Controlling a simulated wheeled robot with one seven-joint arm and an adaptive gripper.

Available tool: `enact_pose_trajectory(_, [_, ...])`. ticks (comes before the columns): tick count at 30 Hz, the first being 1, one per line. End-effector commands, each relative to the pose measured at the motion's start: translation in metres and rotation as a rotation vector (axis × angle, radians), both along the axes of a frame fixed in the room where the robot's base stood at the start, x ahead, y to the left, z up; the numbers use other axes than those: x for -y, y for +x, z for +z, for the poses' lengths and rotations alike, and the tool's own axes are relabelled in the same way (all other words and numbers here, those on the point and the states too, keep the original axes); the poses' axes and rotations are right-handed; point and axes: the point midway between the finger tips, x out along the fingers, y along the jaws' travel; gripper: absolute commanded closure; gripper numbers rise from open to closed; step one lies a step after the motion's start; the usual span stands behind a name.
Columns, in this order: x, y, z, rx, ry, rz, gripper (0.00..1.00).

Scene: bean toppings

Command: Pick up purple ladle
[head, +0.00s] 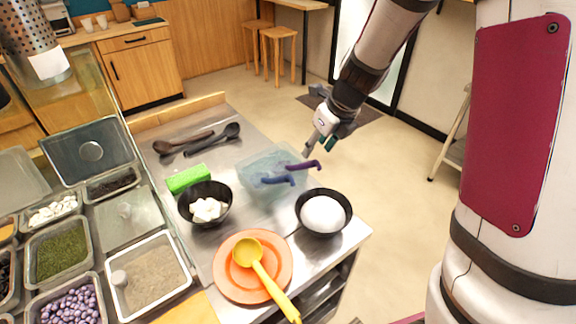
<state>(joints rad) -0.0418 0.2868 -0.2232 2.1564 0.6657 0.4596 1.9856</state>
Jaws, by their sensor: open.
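A purple ladle handle (303,165) sticks out over the right side of a translucent pale-blue container (255,165) on the steel counter. A second, more blue-violet handle (278,180) lies just below it in the picture. I cannot make out the ladle bowls inside the container. My gripper (318,150) is open and empty, above and to the right of the purple handle. It looks apart from the handle, though the depth gap is hard to judge.
A black bowl with a white mound (323,214), a black bowl with white chunks (207,209), a green block (188,178) and dark spoons (197,143) surround the container. A yellow ladle (258,268) lies on an orange plate (222,280). Topping trays (152,316) fill the left.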

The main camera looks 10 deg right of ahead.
Motion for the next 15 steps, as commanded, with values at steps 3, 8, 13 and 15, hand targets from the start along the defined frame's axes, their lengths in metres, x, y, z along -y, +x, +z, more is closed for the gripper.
enact_pose_trajectory(3, [-0.003, 0.008, -0.023, -0.003, 0.000, -0.001, 0.57])
enact_pose_trajectory(8, [-0.006, 0.014, -0.038, -0.001, 0.000, 0.000, 0.57])
enact_pose_trajectory(13, [-0.009, 0.017, -0.046, -0.001, 0.000, 0.002, 0.57])
enact_pose_trajectory(15, [-0.013, 0.021, -0.054, -0.002, 0.000, 0.003, 0.57])
